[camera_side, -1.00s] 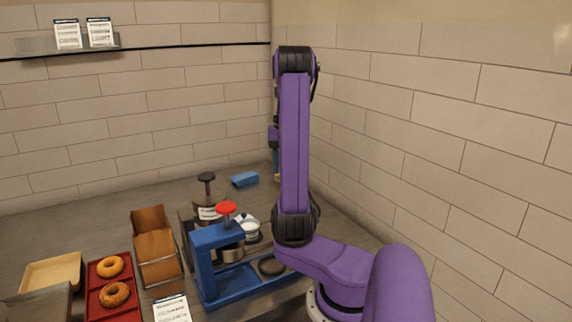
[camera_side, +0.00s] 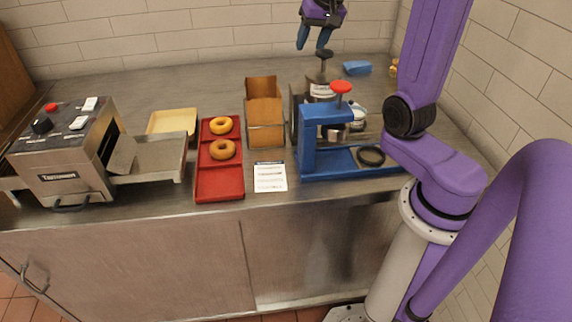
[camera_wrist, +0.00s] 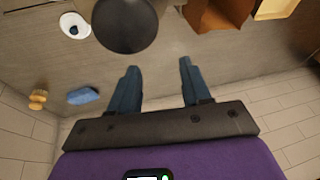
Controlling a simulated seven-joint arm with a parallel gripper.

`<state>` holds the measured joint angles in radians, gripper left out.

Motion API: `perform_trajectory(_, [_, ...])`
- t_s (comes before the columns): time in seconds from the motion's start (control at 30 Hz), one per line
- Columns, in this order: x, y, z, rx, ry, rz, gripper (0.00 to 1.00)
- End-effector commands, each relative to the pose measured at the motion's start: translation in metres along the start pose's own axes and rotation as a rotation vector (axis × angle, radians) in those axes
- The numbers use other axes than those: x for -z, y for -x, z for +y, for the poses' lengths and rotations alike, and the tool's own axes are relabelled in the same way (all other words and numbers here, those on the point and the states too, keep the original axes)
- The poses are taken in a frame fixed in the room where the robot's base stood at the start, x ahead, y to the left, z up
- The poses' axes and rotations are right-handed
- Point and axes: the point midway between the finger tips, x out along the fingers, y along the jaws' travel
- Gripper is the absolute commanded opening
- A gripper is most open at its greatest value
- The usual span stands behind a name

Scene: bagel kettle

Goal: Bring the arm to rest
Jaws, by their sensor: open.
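My gripper (camera_side: 315,38) hangs fingers down above the back of the counter, over the black-knobbed canister (camera_side: 322,90). Its two blue fingers are apart with nothing between them. In the wrist view, my gripper (camera_wrist: 158,85) also shows open and empty, and a large dark round knob (camera_wrist: 125,25) lies just beyond the fingertips. In the side view the fingertips are close to the canister's knob; whether they touch it I cannot tell.
A blue press (camera_side: 310,150) with a red knob stands in front of the canister. A brown box (camera_side: 265,135), a red tray (camera_side: 219,185) with two bagels, a beige tray (camera_side: 190,122) and a toaster (camera_side: 60,155) stand to the left. A blue block (camera_side: 357,68) lies at the back right.

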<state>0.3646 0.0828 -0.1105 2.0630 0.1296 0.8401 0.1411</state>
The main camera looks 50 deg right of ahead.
Motion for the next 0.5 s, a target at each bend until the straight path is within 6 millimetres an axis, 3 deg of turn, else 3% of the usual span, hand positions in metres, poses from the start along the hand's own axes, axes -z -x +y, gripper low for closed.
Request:
perform_trajectory(0.03, [-0.005, 0.000, -0.020, 0.028, 0.049, 0.003, 0.48])
perform_trajectory(0.2, [-0.031, -0.002, -0.067, 0.094, 0.197, -0.013, 0.48])
perform_trajectory(0.5, [-0.103, -0.001, -0.116, 0.170, 0.510, -0.091, 0.48])
